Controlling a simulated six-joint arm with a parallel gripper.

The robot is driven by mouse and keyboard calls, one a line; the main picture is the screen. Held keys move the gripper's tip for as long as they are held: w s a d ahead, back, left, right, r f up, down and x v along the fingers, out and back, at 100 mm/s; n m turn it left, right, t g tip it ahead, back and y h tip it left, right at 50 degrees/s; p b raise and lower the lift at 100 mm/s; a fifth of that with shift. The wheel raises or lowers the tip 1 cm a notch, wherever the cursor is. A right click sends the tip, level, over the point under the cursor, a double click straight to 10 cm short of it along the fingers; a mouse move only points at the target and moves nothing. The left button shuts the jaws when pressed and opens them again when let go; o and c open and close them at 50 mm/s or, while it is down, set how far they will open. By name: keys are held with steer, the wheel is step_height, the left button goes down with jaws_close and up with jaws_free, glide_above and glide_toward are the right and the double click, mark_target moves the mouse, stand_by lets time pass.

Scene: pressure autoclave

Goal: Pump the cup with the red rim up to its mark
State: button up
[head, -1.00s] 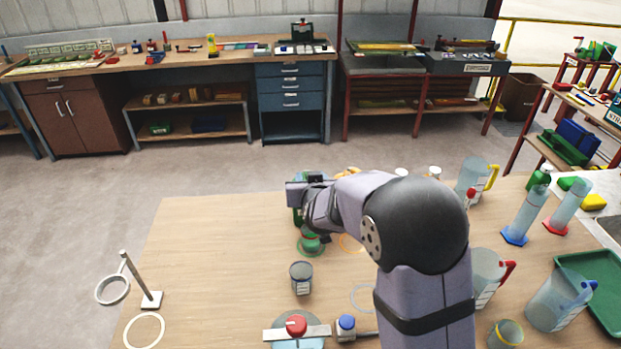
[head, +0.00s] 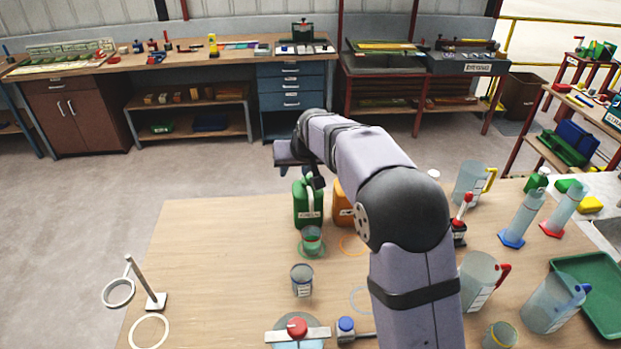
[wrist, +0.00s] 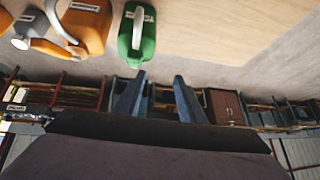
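A small clear cup (head: 312,241) with green content stands on a green ring in front of a green canister (head: 308,203). Its rim colour is too small to tell. A second cup (head: 302,281) with a dark rim and white label stands nearer. A cup with a yellow rim (head: 503,336) is at the bottom right. I cannot make out a clearly red rim. My gripper (head: 290,153) is raised above and behind the green canister, apart from it. In the wrist view its two fingers (wrist: 159,98) are spread with nothing between them. That view also shows the green canister (wrist: 137,35).
An orange canister (head: 344,203) stands beside the green one, partly behind my arm. A red-topped device (head: 460,215), jugs (head: 480,283) and cylinders (head: 522,217) stand right. A red knob (head: 297,326) is at the front. A ring stand (head: 153,300) is left; the left-middle table is clear.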

steer(key=s+d+r+m+g+h, duration=0.1)
steer(key=s+d+r+g+h, duration=0.1)
steer(key=s+d, duration=0.15)
steer(key=shift+g, duration=0.3)
steer(key=shift+w+p+x, duration=0.25)
steer(key=shift+p+x, duration=0.65)
steer(key=shift+x, duration=0.95)
steer(key=shift+w+p+x, duration=0.2)
steer(key=shift+p+x, duration=0.7)
steer(key=shift+x, duration=0.95)
steer(key=shift+d+r, duration=0.2)
jaws_close()
